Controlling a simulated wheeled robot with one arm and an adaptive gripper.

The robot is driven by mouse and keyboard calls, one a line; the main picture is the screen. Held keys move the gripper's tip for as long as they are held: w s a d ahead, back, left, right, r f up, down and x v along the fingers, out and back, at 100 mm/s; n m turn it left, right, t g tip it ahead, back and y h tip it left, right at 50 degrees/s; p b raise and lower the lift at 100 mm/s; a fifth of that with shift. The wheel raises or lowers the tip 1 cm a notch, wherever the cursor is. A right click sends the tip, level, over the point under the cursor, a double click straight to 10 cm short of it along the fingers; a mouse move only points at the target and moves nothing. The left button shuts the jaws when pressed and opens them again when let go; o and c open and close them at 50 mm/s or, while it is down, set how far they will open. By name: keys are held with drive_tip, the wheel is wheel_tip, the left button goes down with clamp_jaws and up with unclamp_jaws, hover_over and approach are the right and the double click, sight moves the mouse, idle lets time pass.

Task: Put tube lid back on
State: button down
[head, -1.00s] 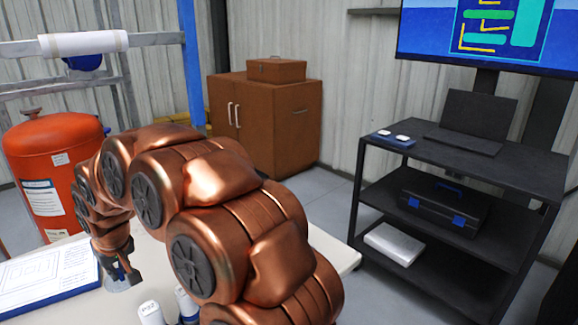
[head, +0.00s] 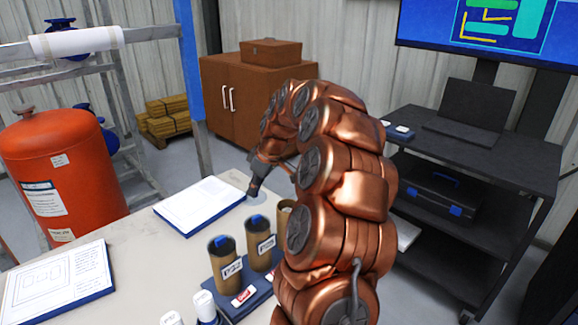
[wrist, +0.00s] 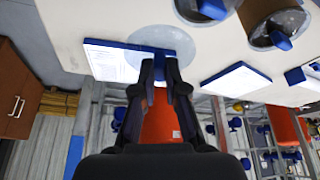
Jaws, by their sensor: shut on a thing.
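My gripper (head: 254,192) is shut on the blue tab of a clear, round tube lid (head: 262,202), near the table's far edge. In the wrist view the lid (wrist: 160,36) shows as a pale disc beyond my fingertips (wrist: 160,60). I cannot tell its exact height above the table. A blue rack (head: 238,308) holds brown labelled tubes. Two tubes, a front one (head: 227,272) and one behind it (head: 259,245), wear lids with blue tabs. A third tube (head: 284,215) has an open top and is partly hidden by my arm.
Two documents on blue boards, a far one (head: 200,204) and a near one (head: 58,283), lie on the table (head: 150,262). White bottles (head: 205,307) stand left of the rack. An orange tank (head: 65,170) is beyond the table; a black shelf cart (head: 490,160) is right.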

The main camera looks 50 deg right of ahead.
drive_tip(key=s+d+r+n+p, duration=0.1)
drive_tip(key=s+d+r+p, duration=0.1)
drive_tip(key=s+d, duration=0.45)
drive_tip(key=shift+w+d+f, duration=0.15)
drive_tip(key=shift+d+f, duration=0.2)
drive_tip(key=shift+f, duration=0.4)
drive_tip(key=shift+w+d+f, duration=0.2)
drive_tip(key=shift+d+f, duration=0.1)
drive_tip(key=shift+f, duration=0.4)
drive_tip(key=shift+w+d+f, duration=0.15)
drive_tip(key=shift+d+f, duration=0.2)
drive_tip(key=shift+f, duration=0.4)
drive_tip(key=shift+f+b, duration=0.8)
drive_tip(key=shift+f, duration=0.05)
drive_tip(key=shift+b, duration=1)
drive_tip(key=shift+f+b, duration=0.2)
drive_tip(key=shift+b, duration=0.75)
idle(0.6)
idle(0.5)
drive_tip(key=c, duration=0.7)
unclamp_jaws()
drive_tip(key=shift+o, duration=0.2)
drive_tip(key=shift+r, duration=0.15)
